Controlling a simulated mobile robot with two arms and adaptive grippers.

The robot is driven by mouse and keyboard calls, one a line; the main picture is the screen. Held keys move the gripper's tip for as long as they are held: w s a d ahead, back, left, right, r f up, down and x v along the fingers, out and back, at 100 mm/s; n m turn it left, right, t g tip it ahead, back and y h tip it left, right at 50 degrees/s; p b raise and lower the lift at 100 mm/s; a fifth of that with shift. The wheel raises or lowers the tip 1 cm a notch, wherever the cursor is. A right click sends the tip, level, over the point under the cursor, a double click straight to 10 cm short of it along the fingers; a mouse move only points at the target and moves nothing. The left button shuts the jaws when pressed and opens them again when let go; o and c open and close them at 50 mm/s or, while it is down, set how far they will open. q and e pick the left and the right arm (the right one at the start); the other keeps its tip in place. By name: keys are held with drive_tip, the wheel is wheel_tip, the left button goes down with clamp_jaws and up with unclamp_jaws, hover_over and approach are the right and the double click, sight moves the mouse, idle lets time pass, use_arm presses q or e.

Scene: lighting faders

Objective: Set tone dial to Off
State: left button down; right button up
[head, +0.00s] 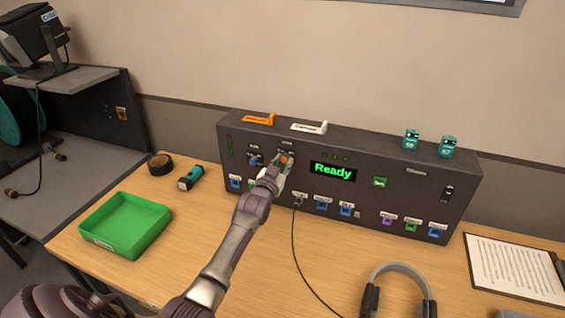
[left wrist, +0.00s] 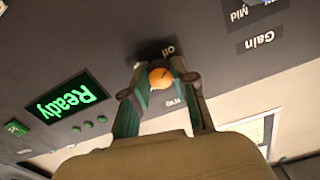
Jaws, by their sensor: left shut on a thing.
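A round orange dial knob (left wrist: 160,77) sits on the front of the dark console (head: 400,185). In the head view a bit of the orange knob (head: 287,159) shows at the end of my left arm. My left gripper (left wrist: 158,84) is shut on this knob, with one finger on each side. A label reading like "Off" is beside the knob in the left wrist view, partly hidden. The dial's name label is too small or too covered to read for sure. My right gripper is in neither view.
The console's green "Ready" screen (head: 333,171) is right of the gripper. Another dial (head: 254,160) is just left of it. Several coloured plugs line the lower front. A green tray (head: 125,225), headphones (head: 398,270) and a paper sheet (head: 512,270) lie on the desk.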

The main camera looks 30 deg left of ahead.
use_arm(q)
drive_tip(key=shift+f+n, duration=0.1)
drive_tip(key=shift+n, duration=0.9)
drive_tip(key=c, duration=0.9)
unclamp_jaws()
drive_tip(key=shift+s+d, duration=0.1)
drive_tip(key=v, duration=1.1)
drive_tip(key=shift+s+d, duration=0.15)
drive_tip(key=shift+s, duration=0.25)
